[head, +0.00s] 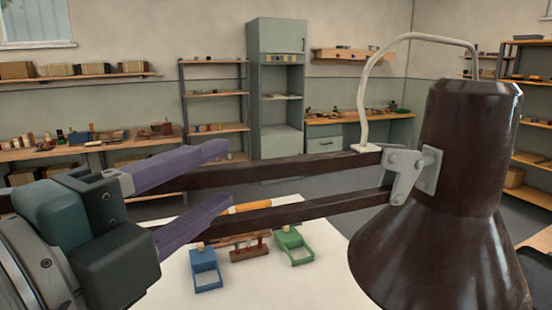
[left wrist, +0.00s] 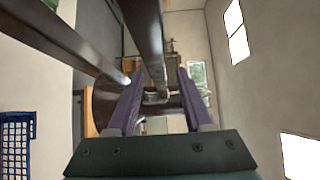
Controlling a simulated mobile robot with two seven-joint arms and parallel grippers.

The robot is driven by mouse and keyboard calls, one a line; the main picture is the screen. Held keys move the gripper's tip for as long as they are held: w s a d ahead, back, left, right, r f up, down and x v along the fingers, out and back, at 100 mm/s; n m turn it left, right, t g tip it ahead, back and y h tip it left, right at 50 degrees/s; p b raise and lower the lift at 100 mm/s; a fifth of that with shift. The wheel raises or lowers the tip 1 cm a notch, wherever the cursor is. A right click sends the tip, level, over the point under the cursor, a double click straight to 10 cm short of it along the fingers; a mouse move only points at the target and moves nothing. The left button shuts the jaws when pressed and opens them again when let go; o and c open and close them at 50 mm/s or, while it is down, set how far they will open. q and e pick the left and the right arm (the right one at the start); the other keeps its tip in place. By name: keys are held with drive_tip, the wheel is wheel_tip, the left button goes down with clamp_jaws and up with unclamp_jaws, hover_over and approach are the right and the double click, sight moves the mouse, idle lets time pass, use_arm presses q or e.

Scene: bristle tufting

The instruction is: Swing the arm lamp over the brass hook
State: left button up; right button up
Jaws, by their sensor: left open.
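The arm lamp's dark brown shade (head: 440,235) hangs large at the right of the head view, joined by a grey bracket (head: 408,172) to two dark parallel arm bars (head: 300,168). My left gripper (head: 229,172) comes in from the left with its purple fingers spread, close to the bars and short of the bracket. In the left wrist view one bar (left wrist: 146,40) runs between the open fingers (left wrist: 160,73), and the brown shade (left wrist: 105,103) shows beyond; contact cannot be told. I cannot make out the brass hook. My right gripper is not in view.
Below the bars, a white table (head: 270,290) holds a blue frame (head: 206,284), a green frame (head: 301,262) and a wooden block with red pieces (head: 249,254). A pale cable (head: 362,100) arches above the lamp. Shelves and a grey cabinet (head: 254,90) stand far back.

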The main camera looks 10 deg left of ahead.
use_arm(q)
drive_tip(key=shift+x, duration=1.1)
clamp_jaws()
idle(0.7)
